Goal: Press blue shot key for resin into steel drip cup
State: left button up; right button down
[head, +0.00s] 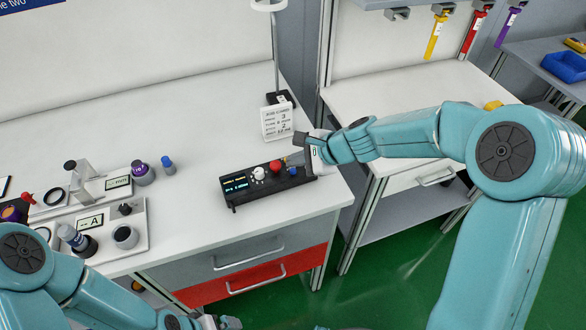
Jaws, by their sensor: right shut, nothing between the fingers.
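A black control box (267,186) stands near the right end of the white bench, with a lit display, a white knob and a red button (276,166). A small blue key (292,171) shows at its right end. My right gripper (287,158) is shut and empty, just above and behind that end; I cannot tell whether it touches the key. A grey steel cup (124,236), which looks like the drip cup, stands on the light plate at left; its inside looks dark. My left gripper (220,323) is at the bottom edge, mostly cut off, its jaws unclear.
A white sign card (277,121) stands behind the box beside a lamp post (275,50). A dispenser stand, purple-capped jar (143,173) and blue-capped bottle (167,162) are at left. Bench space between the plate and the box is clear.

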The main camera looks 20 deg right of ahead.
aim_at(296, 174)
dwell(0.8)
jog(key=shift+f+b, duration=0.45)
jog(key=shift+b, duration=0.05)
jog(key=shift+f+b, duration=0.5)
dwell(0.5)
jog(key=shift+r, duration=0.15)
jog(key=shift+r+p, duration=0.8)
notch_tip(296, 174, up, 5)
jog(key=p, duration=0.4)
jog(key=shift+p, duration=0.3)
